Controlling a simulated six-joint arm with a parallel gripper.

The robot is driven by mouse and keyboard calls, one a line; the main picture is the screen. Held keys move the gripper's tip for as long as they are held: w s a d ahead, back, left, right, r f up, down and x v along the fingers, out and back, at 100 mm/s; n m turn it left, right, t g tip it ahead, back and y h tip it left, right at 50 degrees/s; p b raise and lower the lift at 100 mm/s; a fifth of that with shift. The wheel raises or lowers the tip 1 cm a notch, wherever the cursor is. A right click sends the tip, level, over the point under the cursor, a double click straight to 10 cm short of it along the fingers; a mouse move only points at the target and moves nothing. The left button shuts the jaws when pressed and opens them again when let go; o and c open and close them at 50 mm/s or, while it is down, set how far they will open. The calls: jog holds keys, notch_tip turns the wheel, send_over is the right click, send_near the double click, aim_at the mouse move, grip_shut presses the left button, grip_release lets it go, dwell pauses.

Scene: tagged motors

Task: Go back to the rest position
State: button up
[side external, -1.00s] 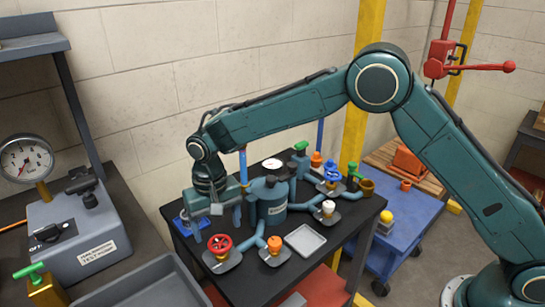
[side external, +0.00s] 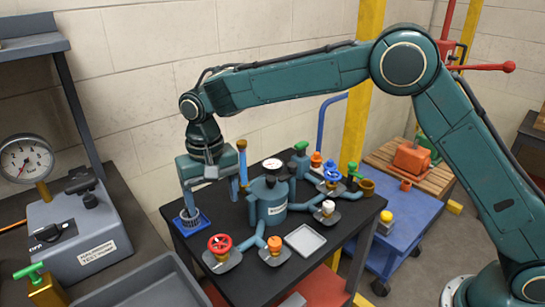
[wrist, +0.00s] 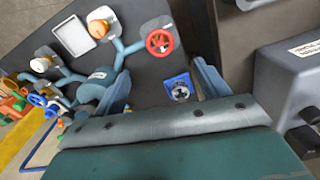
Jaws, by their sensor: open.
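My gripper (side external: 212,196) hangs fingers down above the left end of the dark table, left of the teal central hub (side external: 271,205). Its jaws are open, with nothing seen between them. In the wrist view my gripper (wrist: 164,80) shows its two fingers spread wide apart. The tray also shows between the fingers in the wrist view (wrist: 168,82). I cannot tell the exact gap between finger and part.
Around the hub stand a red handwheel valve (side external: 220,243), an orange-capped one (side external: 275,243), a white-capped one (side external: 328,207) and a grey tray (side external: 305,240). A grey test pump with a gauge (side external: 27,158) is at left. A blue cart (side external: 405,235) is at right.

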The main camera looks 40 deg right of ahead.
jog(key=s+d+r+n+t, duration=0.1)
jog(key=s+d+r+t, duration=0.2)
jog(key=s+d+r, duration=1.15)
jog(key=s+d+f+t, duration=0.1)
jog(key=s+d, duration=0.4)
jog(key=s, duration=0.3)
jog(key=s+d+f+n+t, duration=0.1)
jog(key=s+d, duration=0.4)
jog(key=s, duration=0.4)
jog(key=shift+s+t, duration=0.3)
jog(key=shift+c, duration=0.2)
